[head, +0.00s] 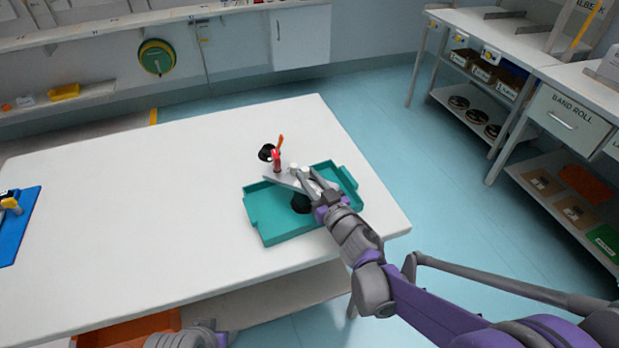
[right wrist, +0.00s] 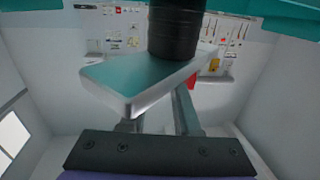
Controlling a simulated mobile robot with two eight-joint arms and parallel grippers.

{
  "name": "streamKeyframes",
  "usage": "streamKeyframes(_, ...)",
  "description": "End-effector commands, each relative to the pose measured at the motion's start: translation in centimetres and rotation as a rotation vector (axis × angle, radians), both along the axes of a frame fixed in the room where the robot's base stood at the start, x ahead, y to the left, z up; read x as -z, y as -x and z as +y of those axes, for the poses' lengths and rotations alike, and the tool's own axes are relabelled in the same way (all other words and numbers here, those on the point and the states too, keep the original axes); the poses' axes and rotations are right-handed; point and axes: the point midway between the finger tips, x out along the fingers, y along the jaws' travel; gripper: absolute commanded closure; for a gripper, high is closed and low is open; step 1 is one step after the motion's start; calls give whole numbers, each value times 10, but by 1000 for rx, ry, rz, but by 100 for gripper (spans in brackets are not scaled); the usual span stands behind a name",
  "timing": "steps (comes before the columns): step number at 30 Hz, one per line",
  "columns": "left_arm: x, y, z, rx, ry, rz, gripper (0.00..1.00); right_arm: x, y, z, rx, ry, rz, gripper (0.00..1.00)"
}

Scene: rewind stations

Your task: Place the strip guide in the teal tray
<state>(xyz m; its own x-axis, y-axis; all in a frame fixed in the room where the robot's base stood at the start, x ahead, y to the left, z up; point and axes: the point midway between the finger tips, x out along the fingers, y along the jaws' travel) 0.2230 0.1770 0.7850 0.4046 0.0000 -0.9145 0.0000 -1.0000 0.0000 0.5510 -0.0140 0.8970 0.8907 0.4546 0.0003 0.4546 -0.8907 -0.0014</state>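The strip guide is a grey plate (head: 282,180) with a red part, a dark roller and an orange lever on top, and a black cylinder (head: 301,203) below. In the right wrist view its plate (right wrist: 135,82) and the black cylinder (right wrist: 176,30) show close up. My right gripper (head: 308,180) is closed on the plate's near right side. The guide is over the teal tray (head: 275,232), its plate reaching past the tray's far left rim. I cannot tell whether the cylinder touches the tray floor. Only grey parts of my left arm show at the bottom edge; its fingers are out of view.
The tray stands near the right end of the white table (head: 150,210), which is mostly bare. A blue mat (head: 17,225) with a yellow-tipped item lies at the left. An orange bin (head: 130,330) sits below the front edge. Shelves (head: 575,125) stand across the floor at right.

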Motion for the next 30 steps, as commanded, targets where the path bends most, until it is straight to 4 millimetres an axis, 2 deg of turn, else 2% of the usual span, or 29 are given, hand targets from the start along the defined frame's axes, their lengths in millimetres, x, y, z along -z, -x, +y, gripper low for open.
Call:
streamKeyframes(1, 0, 0, 0, 0, 0, 0, 51, -1, 0, 0, 0, 0, 0, 59)
streamKeyframes(3, -1, 0, 0, 0, 0, 0, 51, -1, 0, 0, 0, 0, 0, 46)
streamKeyframes(4, -1, 0, 0, 0, 0, 0, 51, -1, 0, 0, 0, 0, 0, 45)
streamKeyframes(15, -5, 0, 0, 0, 0, -2, 51, -5, 2, -1, 0, 1, 0, 45)
streamKeyframes(19, -3, 0, 0, 0, 0, -1, 51, -4, 20, -11, 1, 0, 0, 45)
streamKeyframes(30, -3, 0, 0, 0, 0, -1, 51, -4, 88, -46, 3, 1, 0, 45)
